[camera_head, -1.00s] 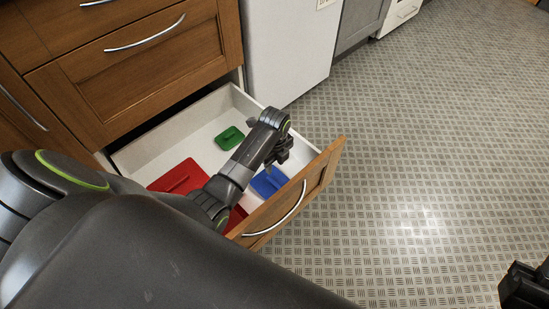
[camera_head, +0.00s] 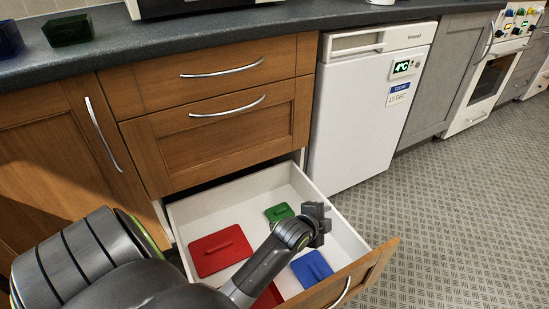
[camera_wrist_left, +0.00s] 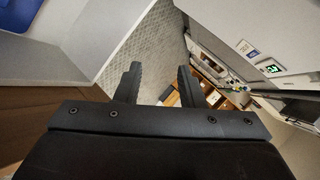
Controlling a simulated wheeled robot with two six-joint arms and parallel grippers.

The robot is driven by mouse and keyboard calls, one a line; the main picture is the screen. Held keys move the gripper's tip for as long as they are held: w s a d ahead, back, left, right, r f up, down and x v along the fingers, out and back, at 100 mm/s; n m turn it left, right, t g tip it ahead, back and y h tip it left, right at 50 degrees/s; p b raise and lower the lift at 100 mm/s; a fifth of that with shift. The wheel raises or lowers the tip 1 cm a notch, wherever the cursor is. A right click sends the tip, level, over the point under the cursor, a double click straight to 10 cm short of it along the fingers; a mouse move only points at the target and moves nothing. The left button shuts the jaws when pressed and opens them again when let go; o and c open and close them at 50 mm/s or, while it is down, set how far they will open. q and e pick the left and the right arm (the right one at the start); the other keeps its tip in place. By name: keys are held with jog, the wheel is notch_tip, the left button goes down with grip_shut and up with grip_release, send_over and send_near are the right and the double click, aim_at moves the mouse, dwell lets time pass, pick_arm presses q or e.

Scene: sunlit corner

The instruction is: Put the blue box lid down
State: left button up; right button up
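The blue box lid (camera_head: 311,268) lies in the open drawer (camera_head: 188,208), near the drawer front; a blue corner also shows in the left wrist view (camera_wrist_left: 16,10). My left gripper (camera_head: 318,222) is raised over the drawer, beyond the blue lid and apart from it. In the left wrist view, its two fingers (camera_wrist_left: 159,68) stand apart with nothing between them, so it is open and empty. My right gripper is not in view.
A red lid (camera_head: 220,250) and a green lid (camera_head: 279,212) lie in the drawer, with another red lid partly hidden by my left arm. A green box (camera_head: 68,30) and a blue box (camera_head: 8,40) stand on the counter (camera_head: 220,30). A white fridge (camera_head: 350,130) stands right of the drawer.

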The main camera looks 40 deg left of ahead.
pick_arm(q)
jog(key=s+r+n+t, duration=0.3)
jog(key=s+r+t, duration=0.2)
jog(key=r, duration=0.6)
jog(key=s+r+n+t, duration=0.3)
jog(key=s+r+t, duration=0.2)
jog(key=s+r, duration=0.4)
jog(key=s+r+n+t+h, duration=0.1)
jog(key=s+r+n+t, duration=0.2)
jog(key=r, duration=0.9)
jog(key=s+t, duration=0.2)
jog(key=s, duration=0.2)
jog(key=shift+s+r+n, duration=0.25)
jog(key=shift+r+n, duration=0.05)
jog(key=shift+n, duration=0.1)
